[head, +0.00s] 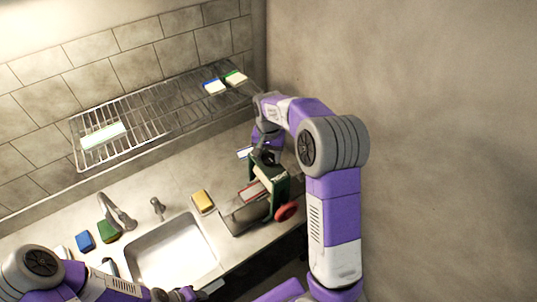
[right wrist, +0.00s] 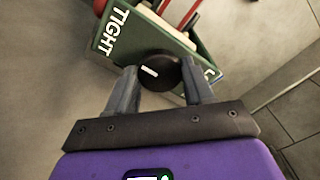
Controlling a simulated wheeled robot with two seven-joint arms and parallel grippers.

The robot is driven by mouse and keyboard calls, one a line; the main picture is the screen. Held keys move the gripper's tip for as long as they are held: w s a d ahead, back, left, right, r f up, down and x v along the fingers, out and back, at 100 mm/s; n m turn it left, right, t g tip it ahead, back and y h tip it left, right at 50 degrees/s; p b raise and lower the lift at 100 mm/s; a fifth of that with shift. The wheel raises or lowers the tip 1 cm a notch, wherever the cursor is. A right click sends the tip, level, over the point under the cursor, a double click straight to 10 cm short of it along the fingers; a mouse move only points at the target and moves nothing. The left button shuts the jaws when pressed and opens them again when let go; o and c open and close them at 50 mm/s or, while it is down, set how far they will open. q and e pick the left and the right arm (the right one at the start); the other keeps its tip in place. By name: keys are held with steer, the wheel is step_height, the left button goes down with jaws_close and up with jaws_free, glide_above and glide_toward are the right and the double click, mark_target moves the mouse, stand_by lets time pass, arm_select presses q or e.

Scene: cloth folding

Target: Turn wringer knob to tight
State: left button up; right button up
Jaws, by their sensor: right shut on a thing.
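The wringer is a green frame (head: 280,190) with a red wheel (head: 287,211), standing on the counter beside the sink. In the right wrist view its green top (right wrist: 190,50) carries the white word "TIGHT" and, at the other end, a partly hidden label starting with "L". The round black knob (right wrist: 165,72) has a short white mark lying roughly crosswise between my fingers. My right gripper (right wrist: 158,80) is shut on the knob, a finger on each side; in the head view this gripper (head: 264,152) is mostly hidden. My left arm is at the bottom left; its fingers are unclear.
A sink (head: 172,255) with a faucet (head: 117,212) is left of the wringer. A yellow sponge (head: 202,202) lies between them; blue and green sponges lie farther left. A wire rack (head: 150,110) hangs on the tiled wall. A plain wall is close on the right.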

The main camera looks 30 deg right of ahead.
mark_target(269, 157)
steer(key=shift+w+r, duration=0.1)
steer(key=shift+r, duration=0.05)
steer(key=o, duration=1)
step_height(269, 157, up, 8)
steer(key=shift+f, duration=0.25)
steer(key=shift+f, duration=0.1)
